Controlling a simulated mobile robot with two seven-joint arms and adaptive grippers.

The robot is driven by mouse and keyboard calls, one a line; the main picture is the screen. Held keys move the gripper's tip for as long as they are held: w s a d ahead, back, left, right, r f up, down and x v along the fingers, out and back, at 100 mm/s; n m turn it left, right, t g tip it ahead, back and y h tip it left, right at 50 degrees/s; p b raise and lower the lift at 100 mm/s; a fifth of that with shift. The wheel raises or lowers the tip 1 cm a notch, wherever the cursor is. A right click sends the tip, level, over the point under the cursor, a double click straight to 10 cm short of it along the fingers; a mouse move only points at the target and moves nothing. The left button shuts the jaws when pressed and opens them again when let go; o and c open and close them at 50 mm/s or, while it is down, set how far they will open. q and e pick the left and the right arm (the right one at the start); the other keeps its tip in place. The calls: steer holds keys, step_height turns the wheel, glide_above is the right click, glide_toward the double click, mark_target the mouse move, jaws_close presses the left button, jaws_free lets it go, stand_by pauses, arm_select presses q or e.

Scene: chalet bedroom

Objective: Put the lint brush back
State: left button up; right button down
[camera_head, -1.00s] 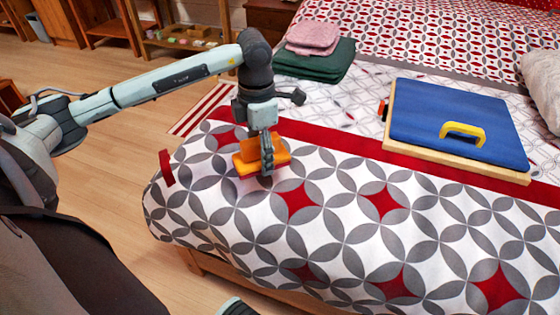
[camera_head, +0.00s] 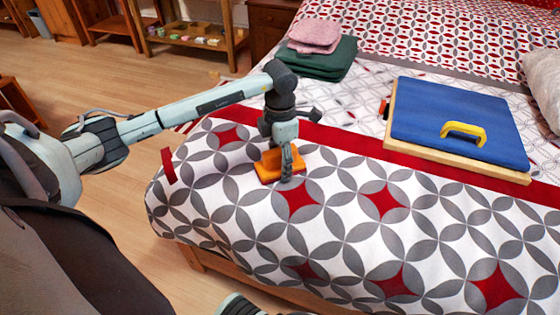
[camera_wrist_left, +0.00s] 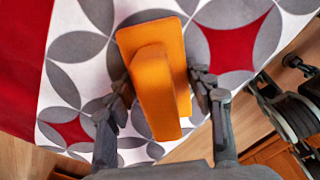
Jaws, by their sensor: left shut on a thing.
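The lint brush, an orange block with a raised orange handle, is in my left gripper (camera_head: 287,174) at the near left part of the bed. The brush (camera_head: 268,165) is low over the patterned cover; I cannot tell whether it touches it. In the left wrist view the brush (camera_wrist_left: 155,85) lies between the fingers of my left gripper (camera_wrist_left: 163,98), which is shut on its handle. A finger hides part of the brush in the head view.
A blue padded board (camera_head: 430,120) with a wooden edge and a yellow handle (camera_head: 463,131) lies right of the arm. Folded green cloth (camera_head: 320,62) and pink cloth (camera_head: 315,36) lie at the back. A red tab (camera_head: 168,165) hangs at the bed's left edge. The cover between brush and board is clear.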

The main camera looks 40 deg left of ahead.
mark_target(280, 150)
arm_select(q)
steer(key=shift+f, duration=0.15)
arm_select(e)
steer(key=shift+w, duration=0.1)
arm_select(q)
steer(key=o, duration=1.1)
arm_select(e)
steer(key=shift+w+a+r, duration=0.1)
steer(key=shift+w+r, duration=0.25)
steer(key=shift+r, duration=0.3)
steer(key=shift+s+f, duration=0.15)
arm_select(q)
steer(key=shift+r, duration=0.2)
step_height(280, 150, up, 4)
steer(key=shift+w+r, duration=0.1)
step_height(280, 150, up, 6)
steer(key=shift+r, duration=0.9)
arm_select(e)
steer(key=shift+r, duration=0.3)
arm_select(q)
steer(key=shift+s+f, duration=0.1)
steer(key=shift+s, duration=0.1)
arm_select(e)
steer(key=shift+s, duration=0.15)
